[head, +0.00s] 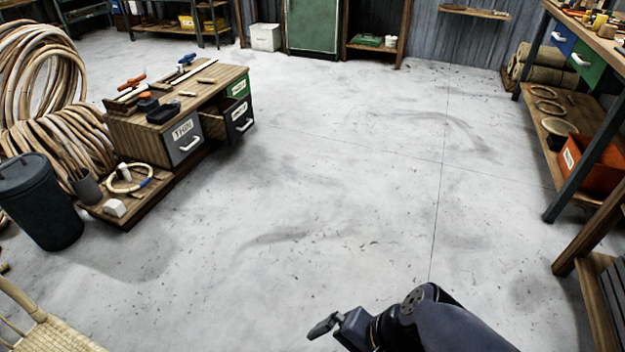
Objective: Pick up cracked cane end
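I cannot pick out a cracked cane end for certain. Short pale cane-like pieces (207,81) lie on top of the wooden workbench (150,133) at the left, too small to tell if any is cracked. My gripper (326,328) is at the bottom centre, over the bare floor and well apart from the workbench. Its fingers are seen from the side and overlap, so its opening does not show. I see nothing held in it.
Large rattan coils (62,140) and a dark bin (40,205) stand left of the workbench. One drawer (212,125) is partly open. A rack with a red bin (590,165) stands at the right. A woven seat (50,335) is at bottom left. The middle floor is clear.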

